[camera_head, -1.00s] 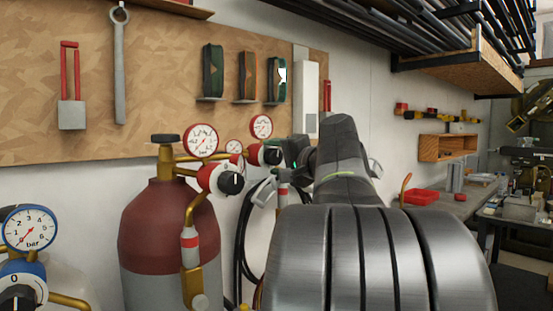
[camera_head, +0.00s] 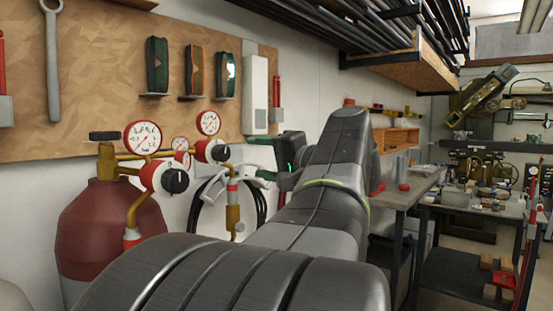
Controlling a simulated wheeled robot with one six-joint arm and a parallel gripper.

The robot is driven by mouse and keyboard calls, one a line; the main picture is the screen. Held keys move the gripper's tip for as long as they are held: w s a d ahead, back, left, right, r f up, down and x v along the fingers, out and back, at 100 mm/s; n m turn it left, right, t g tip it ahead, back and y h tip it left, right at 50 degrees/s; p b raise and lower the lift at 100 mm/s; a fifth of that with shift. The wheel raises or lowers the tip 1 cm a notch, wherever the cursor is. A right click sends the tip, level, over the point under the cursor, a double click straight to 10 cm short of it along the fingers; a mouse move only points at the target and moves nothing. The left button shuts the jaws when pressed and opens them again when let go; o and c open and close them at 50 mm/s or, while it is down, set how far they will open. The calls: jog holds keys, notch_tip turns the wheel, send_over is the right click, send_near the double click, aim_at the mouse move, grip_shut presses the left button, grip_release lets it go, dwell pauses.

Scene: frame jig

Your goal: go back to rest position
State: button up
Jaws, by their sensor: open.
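My arm stretches from the bottom of the head view toward the back wall. My gripper (camera_head: 257,159) is at its far end, left of the wrist, with two dark green fingers spread apart and pointing left. Nothing shows between them. The gripper is in front of the wall, right of the gas gauges (camera_head: 208,122) and below the pegboard (camera_head: 100,75). Part of the wrist is hidden behind my own forearm.
A red gas cylinder (camera_head: 95,235) with brass regulators stands at left, close to my arm. A black hose (camera_head: 196,210) hangs behind it. Workbenches (camera_head: 405,190) with clutter stand at right. A pipe rack (camera_head: 400,62) hangs overhead. Some floor shows at far right.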

aim_at(225, 154)
jog(key=shift+s+d, duration=0.35)
jog(key=shift+d, duration=0.1)
jog(key=shift+w+a, duration=0.1)
jog(key=shift+a, duration=0.05)
jog(key=x, duration=1.2)
jog(key=shift+w+a, duration=0.2)
jog(key=shift+w, duration=0.05)
jog(key=shift+w+a, duration=0.3)
jog(key=shift+a, duration=0.05)
jog(key=shift+s, duration=0.1)
